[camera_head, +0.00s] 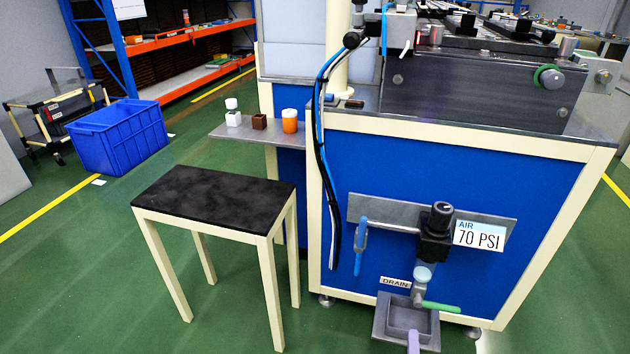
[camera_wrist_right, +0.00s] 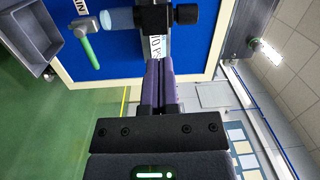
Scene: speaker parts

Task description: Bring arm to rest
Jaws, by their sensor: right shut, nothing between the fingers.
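My right gripper (camera_head: 413,342) shows only as a purple fingertip at the bottom edge of the head view, in front of the grey drain tray (camera_head: 381,322). In the right wrist view, its two purple fingers (camera_wrist_right: 160,86) lie together, shut with nothing between them. They point toward the blue machine panel (camera_wrist_right: 190,42), and a gap to the panel cannot be judged. My left gripper is in neither view.
The air regulator (camera_head: 437,232), drain valve with green handle (camera_head: 440,307) and "70 PSI" label (camera_head: 479,236) project from the machine front. A black-topped table (camera_head: 212,195) stands left. A blue crate (camera_head: 118,135) sits further back. Green floor is open at lower left.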

